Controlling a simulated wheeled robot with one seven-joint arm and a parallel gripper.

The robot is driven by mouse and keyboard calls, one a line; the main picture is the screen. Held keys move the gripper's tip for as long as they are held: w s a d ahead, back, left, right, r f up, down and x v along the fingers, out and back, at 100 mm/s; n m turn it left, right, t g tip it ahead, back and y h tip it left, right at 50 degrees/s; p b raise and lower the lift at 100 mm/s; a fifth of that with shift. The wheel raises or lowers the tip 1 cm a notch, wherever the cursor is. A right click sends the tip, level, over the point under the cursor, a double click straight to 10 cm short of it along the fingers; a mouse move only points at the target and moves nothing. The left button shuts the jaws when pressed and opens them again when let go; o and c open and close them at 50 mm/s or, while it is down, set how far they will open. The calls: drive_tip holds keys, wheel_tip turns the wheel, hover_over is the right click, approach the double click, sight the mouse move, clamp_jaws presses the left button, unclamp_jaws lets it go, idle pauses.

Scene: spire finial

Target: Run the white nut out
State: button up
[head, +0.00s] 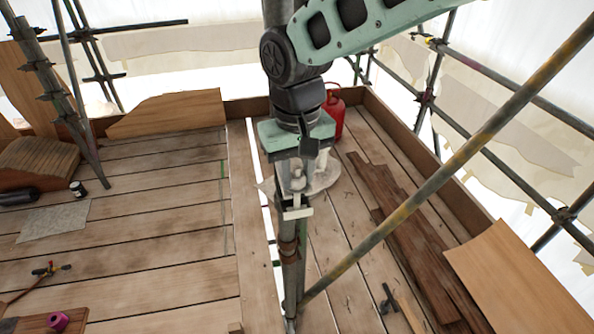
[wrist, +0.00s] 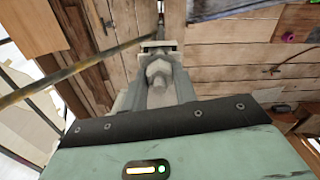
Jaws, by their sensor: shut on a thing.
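My gripper (head: 297,190) points down at the top of an upright grey pole (head: 288,275) in the middle of the head view. Its fingers are shut on the white nut (head: 298,181), which is partly hidden between them. In the wrist view the pale nut (wrist: 159,72) sits between the two grey fingers (wrist: 158,80). The pole carries a rusty brown band below the gripper. I cannot tell how far the nut is threaded on.
A slanted scaffold tube (head: 450,170) passes close on the right. A red can (head: 333,115) stands behind the gripper. A magenta ring (head: 58,320) is at lower left. Open boards lie left.

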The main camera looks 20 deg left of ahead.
drive_tip(key=n, duration=0.4)
drive_tip(key=shift+n, duration=0.3)
drive_tip(key=n, duration=0.3)
drive_tip(key=shift+r+n, duration=0.1)
drive_tip(key=shift+n, duration=0.3)
drive_tip(key=n+p, duration=0.1)
drive_tip(key=n, duration=0.6)
drive_tip(key=shift+p, duration=0.4)
drive_tip(key=n+p, duration=0.1)
drive_tip(key=n, duration=0.5)
drive_tip(key=shift+n+p, duration=0.3)
drive_tip(key=shift+p, duration=0.1)
drive_tip(key=n+p, duration=0.1)
drive_tip(key=n, duration=0.4)
drive_tip(key=shift+n+p, duration=0.3)
drive_tip(key=shift+p, duration=0.05)
drive_tip(key=o, duration=1)
drive_tip(key=shift+c, duration=0.2)
